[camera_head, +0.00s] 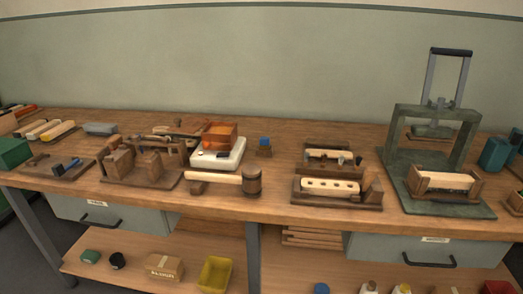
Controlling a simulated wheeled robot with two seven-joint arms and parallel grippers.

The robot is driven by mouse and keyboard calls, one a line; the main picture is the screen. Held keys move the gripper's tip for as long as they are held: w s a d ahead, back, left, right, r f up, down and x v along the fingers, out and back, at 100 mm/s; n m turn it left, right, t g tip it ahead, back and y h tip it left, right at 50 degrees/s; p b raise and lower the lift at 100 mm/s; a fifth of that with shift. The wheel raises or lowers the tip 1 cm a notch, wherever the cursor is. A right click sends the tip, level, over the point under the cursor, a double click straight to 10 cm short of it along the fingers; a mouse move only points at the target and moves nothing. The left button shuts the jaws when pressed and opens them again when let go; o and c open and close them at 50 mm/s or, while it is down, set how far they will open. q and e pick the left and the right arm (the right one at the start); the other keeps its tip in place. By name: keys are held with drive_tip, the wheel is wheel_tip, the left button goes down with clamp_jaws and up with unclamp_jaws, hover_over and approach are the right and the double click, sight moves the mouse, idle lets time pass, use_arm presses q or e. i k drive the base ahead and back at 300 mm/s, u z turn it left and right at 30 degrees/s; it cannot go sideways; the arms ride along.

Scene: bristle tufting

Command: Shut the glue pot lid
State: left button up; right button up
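No thing in view is plainly a glue pot. A copper-orange box (221,134) on a white base (212,158) stands left of the middle of the bench and may be it. I cannot tell whether it has a lid or how a lid stands. Neither of my grippers shows in the head view.
A wooden mallet (253,182) lies in front of the white base. A small blue-topped block (264,146) stands to its right. Wooden jigs (338,200) and a green press (438,203) fill the right. Clear bench (270,205) lies between mallet and jigs.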

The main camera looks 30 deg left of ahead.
sight(188, 125)
drive_tip(key=u, duration=1.35)
drive_tip(key=i, duration=0.7)
drive_tip(key=u, duration=0.5)
